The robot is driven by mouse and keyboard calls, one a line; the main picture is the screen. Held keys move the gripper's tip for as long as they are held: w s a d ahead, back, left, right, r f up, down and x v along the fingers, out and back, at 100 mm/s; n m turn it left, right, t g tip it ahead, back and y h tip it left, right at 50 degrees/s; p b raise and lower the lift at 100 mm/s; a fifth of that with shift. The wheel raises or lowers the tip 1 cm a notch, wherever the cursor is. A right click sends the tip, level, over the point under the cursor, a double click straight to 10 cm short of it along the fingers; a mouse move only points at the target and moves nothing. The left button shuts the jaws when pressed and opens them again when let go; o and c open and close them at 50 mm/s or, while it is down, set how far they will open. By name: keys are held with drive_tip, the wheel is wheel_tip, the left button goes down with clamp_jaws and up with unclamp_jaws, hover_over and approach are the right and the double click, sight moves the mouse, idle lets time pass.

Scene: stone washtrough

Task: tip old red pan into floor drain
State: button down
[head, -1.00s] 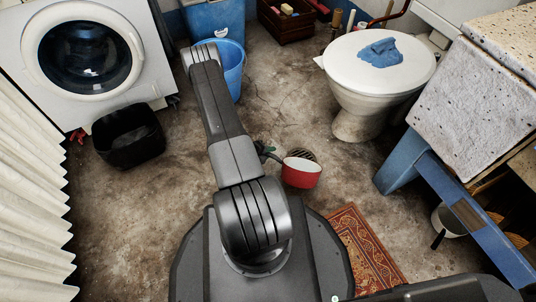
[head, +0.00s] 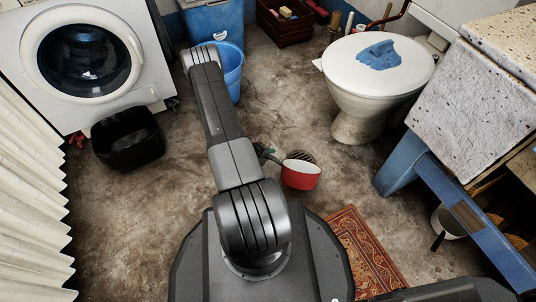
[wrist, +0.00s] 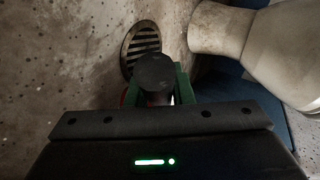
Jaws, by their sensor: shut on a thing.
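The old red pan (head: 301,179) hangs just in front of the floor drain (head: 302,155) in the head view and hides part of the grate. Its pale inside shows as a narrow band, with much of the red outer side facing the camera; I cannot tell its exact tilt or its contents. My gripper (head: 265,152) is left of the pan, mostly behind my arm. In the wrist view my green-fingered gripper (wrist: 157,88) is shut on the pan's dark handle (wrist: 155,71). The slotted drain (wrist: 141,47) lies beyond it. The pan's body is nearly all hidden there.
A toilet (head: 372,75) with a blue cloth (head: 379,54) stands right of the drain. A blue bucket (head: 230,72) and a black tub (head: 127,137) stand to the left. A patterned rug (head: 362,255) lies in front. Bare floor surrounds the drain's left and back.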

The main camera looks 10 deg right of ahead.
drive_tip(key=shift+w+d+n+g+y, duration=0.15)
drive_tip(key=shift+w+d+g+y, duration=0.05)
drive_tip(key=shift+w+g, duration=0.25)
drive_tip(key=shift+w+d+n+g+y, duration=0.15)
drive_tip(key=shift+w+d+g+y, duration=0.05)
drive_tip(key=shift+w+g, duration=0.2)
idle(0.8)
drive_tip(key=shift+w+d+f+n+g+y, duration=0.15)
drive_tip(key=shift+w+d+g+y, duration=0.1)
drive_tip(key=shift+w+g, duration=0.2)
drive_tip(key=shift+w+d+f+n+g+y, duration=0.15)
drive_tip(key=shift+w+g+y, duration=0.1)
drive_tip(key=shift+w+g, duration=0.15)
idle(0.6)
drive_tip(key=shift+w+d+f+n+g+y+b, duration=0.15)
drive_tip(key=shift+w+f+g+y, duration=0.05)
drive_tip(key=shift+w+g, duration=0.2)
drive_tip(key=shift+w+d+f+n+g+y+b, duration=0.1)
drive_tip(key=shift+w+f+n+g+y+b, duration=0.1)
drive_tip(key=shift+w+g, duration=0.15)
idle(0.6)
